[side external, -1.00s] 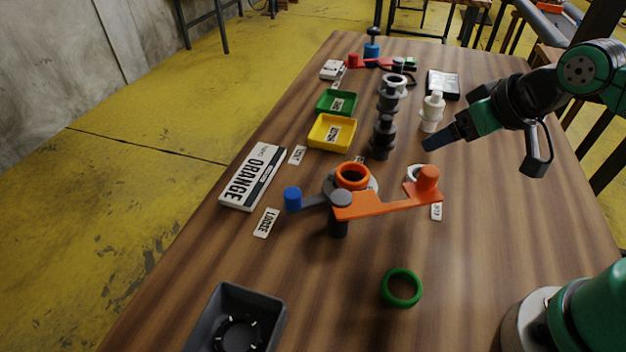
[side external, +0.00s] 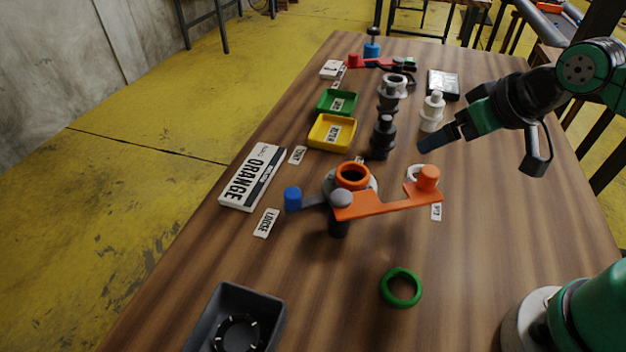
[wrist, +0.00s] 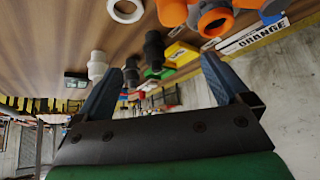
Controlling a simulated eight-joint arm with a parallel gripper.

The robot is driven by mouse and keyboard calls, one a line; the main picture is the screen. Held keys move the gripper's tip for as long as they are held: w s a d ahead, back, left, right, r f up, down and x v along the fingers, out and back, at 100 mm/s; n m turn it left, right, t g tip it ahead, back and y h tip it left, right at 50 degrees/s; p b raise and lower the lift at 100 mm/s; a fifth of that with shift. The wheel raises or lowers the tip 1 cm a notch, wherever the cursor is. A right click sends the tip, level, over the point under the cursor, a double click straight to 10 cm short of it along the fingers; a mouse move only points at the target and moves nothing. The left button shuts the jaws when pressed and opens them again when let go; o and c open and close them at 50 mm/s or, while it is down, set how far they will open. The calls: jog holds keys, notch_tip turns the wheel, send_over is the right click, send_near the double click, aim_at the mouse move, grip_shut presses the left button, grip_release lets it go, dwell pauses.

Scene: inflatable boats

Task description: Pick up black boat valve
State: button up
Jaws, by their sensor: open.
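The black boat valve (side external: 382,138) stands upright on the wooden table, just in front of a dark grey valve (side external: 389,98). In the wrist view the black valve (wrist: 153,50) shows between my two fingers, beyond their tips. My gripper (side external: 424,146) is open and empty, above the table to the right of the black valve and apart from it. My gripper's blue fingers (wrist: 158,70) also show in the wrist view, spread wide.
A white valve (side external: 432,112) stands behind, near my gripper. A fixture with an orange arm (side external: 385,203) stands in front of the black valve. Yellow (side external: 323,142) and green (side external: 329,109) trays lie left. A green ring (side external: 401,287) lies on clear table at the front.

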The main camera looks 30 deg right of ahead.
jog(key=m+g, duration=0.1)
jog(key=g, duration=0.3)
send_near(387, 117)
jog(key=s+a, duration=0.1)
jog(key=s, duration=0.3)
jog(key=w+f+g, duration=0.1)
jog(key=w+f, duration=0.1)
jog(key=w+f+g, duration=0.1)
jog(key=w+f, duration=0.3)
jog(key=shift+w+d+f+m+g, duration=0.15)
jog(key=shift+w+d+m+g, duration=0.05)
jog(key=shift+d+m+g, duration=0.2)
jog(key=shift+w+f, duration=0.15)
jog(key=shift+f, duration=2.95)
jog(key=c, duration=1.4)
jog(key=shift+r, duration=0.15)
